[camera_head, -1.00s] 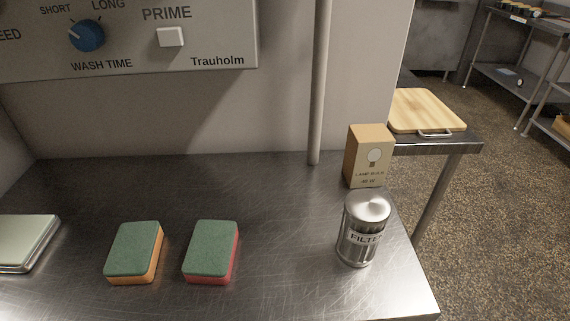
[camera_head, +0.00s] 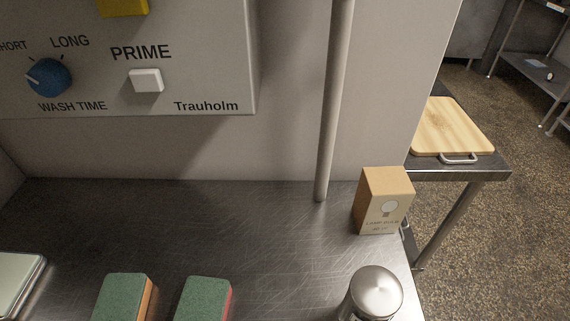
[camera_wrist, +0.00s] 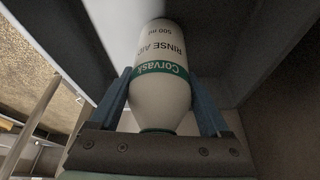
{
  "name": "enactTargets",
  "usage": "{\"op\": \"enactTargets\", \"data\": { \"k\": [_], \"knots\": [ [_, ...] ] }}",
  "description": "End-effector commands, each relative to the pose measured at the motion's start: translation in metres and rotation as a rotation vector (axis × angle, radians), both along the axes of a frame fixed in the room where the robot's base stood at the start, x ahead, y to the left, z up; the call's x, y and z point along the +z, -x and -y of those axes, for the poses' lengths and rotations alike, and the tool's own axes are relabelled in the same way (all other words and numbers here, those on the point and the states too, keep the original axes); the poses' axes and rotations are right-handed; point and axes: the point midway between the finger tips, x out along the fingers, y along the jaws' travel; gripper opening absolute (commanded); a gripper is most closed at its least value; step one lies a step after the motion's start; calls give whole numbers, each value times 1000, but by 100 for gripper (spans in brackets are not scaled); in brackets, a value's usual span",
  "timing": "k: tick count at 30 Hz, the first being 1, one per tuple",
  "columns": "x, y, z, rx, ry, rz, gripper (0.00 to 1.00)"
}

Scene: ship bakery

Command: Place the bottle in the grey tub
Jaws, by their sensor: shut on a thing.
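A white bottle (camera_wrist: 160,95) with a green band reading "Corvask" and the words "Rinse Aid 500 ml" fills the middle of the wrist view. My gripper (camera_wrist: 165,90) is shut on it, with one blue finger on each side of the bottle's body. The bottle's narrow end points toward the gripper's base. My gripper and the bottle do not show in the head view. I see no grey tub in either view.
A steel counter (camera_head: 270,255) bears two sponges (camera_head: 124,296) (camera_head: 205,298), a metal canister (camera_head: 374,293) and a lamp bulb box (camera_head: 383,202). A vertical pipe (camera_head: 332,110) rises at the back. A cutting board (camera_head: 450,126) lies on another table at right.

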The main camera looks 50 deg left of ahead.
Motion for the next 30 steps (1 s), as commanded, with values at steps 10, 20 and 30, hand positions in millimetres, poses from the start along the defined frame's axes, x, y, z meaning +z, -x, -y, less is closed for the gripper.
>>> {"op": "enactTargets", "data": {
  "k": [10,20,30],
  "knots": [
    [0,-2,-1,0,-4,6,0],
    [-1,-1,-1,0,-2,2,100],
    [12,17,14,-1,-1,-2,100]
  ]
}}
